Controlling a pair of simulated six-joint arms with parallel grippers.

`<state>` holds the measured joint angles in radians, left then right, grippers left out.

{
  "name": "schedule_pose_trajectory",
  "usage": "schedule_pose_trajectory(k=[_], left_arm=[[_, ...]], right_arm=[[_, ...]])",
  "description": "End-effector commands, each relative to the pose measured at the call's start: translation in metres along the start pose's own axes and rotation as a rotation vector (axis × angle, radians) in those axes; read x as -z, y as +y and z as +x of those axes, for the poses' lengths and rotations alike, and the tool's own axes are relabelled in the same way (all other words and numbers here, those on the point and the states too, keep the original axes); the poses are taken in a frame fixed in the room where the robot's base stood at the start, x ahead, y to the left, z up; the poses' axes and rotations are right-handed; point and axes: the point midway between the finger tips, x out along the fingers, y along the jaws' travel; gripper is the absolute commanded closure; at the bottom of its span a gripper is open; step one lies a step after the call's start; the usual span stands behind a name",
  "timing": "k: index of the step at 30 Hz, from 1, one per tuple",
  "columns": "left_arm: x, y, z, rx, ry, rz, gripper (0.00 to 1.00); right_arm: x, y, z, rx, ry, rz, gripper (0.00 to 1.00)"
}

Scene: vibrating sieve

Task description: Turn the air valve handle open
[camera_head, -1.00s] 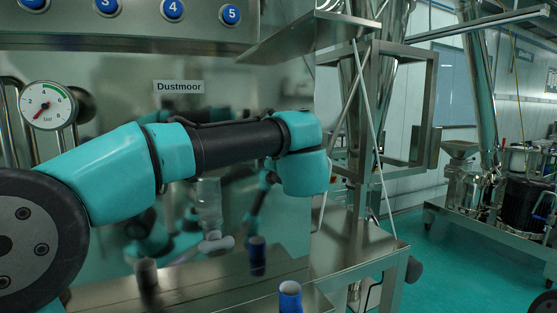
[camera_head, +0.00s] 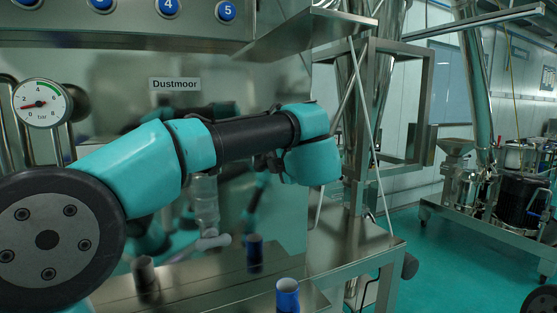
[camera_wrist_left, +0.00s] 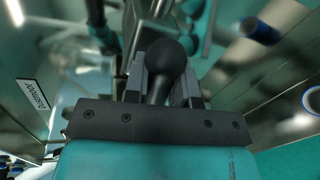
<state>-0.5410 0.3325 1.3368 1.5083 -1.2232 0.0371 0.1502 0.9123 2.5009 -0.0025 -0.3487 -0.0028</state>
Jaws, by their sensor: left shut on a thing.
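In the left wrist view, the black rounded knob of the valve handle (camera_wrist_left: 168,62) sits between the two fingers of my left gripper (camera_wrist_left: 163,72). The gripper is shut on it. The rest of the valve is hidden or blurred behind the knob. My right gripper is not in view.
Blue buttons (camera_head: 168,7) line the panel above. A label reading Dustmoor (camera_head: 175,84) is on the steel wall.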

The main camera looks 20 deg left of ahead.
Motion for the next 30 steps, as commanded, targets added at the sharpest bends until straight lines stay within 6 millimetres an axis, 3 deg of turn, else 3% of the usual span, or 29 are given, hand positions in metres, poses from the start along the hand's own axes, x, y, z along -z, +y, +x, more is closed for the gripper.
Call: schedule_pose_trajectory(k=[10,26,27,30], left_arm=[[-0.0002,-0.0025,0.0004,0.0,0.035,0.177,0.99],[0.0,-0.003,0.0005,0.0,0.041,0.209,0.99],[0.0001,-0.003,0.0005,0.0,0.041,0.209,0.73],[0.0001,-0.0031,0.0005,0.0,0.041,0.208,0.63]], right_arm=[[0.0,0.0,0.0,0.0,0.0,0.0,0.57],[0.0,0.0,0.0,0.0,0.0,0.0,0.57],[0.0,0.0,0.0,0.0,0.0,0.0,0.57],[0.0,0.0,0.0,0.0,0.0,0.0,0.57]])
